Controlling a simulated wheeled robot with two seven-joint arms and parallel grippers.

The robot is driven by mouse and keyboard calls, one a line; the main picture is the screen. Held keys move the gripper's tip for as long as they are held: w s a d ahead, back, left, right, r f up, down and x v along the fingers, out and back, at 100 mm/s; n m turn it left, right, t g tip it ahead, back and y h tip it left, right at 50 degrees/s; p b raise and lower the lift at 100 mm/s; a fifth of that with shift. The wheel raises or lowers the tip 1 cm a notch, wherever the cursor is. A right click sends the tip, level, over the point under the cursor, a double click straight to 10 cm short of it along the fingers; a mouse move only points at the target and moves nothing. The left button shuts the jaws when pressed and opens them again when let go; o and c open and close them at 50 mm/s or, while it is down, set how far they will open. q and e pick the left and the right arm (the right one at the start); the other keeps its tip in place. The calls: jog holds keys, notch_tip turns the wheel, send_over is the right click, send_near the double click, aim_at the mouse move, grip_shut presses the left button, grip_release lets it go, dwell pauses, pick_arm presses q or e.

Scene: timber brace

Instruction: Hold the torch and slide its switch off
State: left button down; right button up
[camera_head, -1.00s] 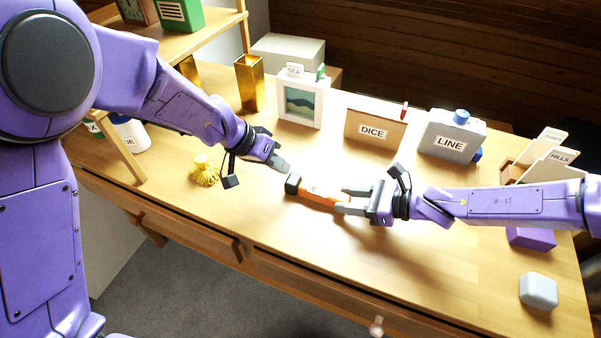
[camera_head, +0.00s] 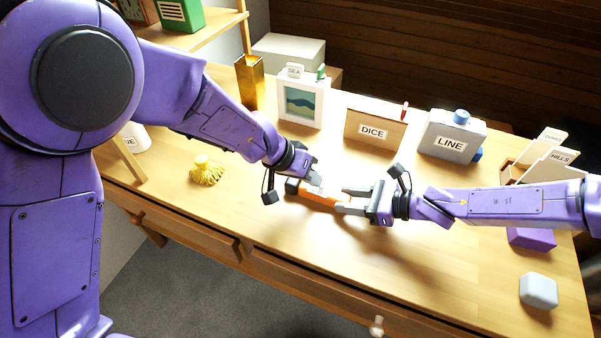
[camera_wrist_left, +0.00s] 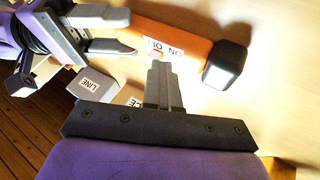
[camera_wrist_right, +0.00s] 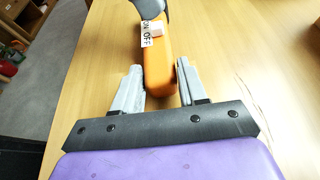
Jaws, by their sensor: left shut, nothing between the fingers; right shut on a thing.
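The torch (camera_head: 325,196) has an orange body and a dark head, pointing left in the head view. My right gripper (camera_head: 346,200) is shut on its tail end; its fingers (camera_wrist_right: 160,88) flank the body in the right wrist view. A white ON/OFF label (camera_wrist_right: 146,40) sits beside a small pale switch (camera_wrist_right: 157,29); I cannot tell its exact setting. My left gripper (camera_head: 314,174) is shut and empty at the torch's head half. In the left wrist view its fingertips (camera_wrist_left: 160,66) are close to the label (camera_wrist_left: 163,46), partly over the switch area; contact is unclear.
A yellow tasselled object (camera_head: 206,171) lies to the left. A picture frame (camera_head: 301,101), the DICE box (camera_head: 374,131) and the LINE container (camera_head: 452,136) stand behind. A pale block (camera_head: 538,291) is at right. The table front is clear.

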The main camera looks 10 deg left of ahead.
aim_at(296, 182)
pick_arm(q)
jog(key=shift+s+d, duration=0.1)
jog(key=shift+d, duration=0.3)
jog(key=shift+a, duration=0.55)
jog(key=a, duration=0.1)
jog(key=w+a, duration=0.1)
jog(key=a, duration=0.1)
jog(key=shift+a+r, duration=0.2)
jog(key=shift+a, duration=0.05)
jog(key=v, duration=0.9)
jog(key=shift+r, duration=0.25)
pick_arm(e)
jog(key=o, duration=1.2)
pick_arm(q)
jog(key=shift+s, duration=0.1)
pick_arm(e)
jog(key=shift+o, duration=0.2)
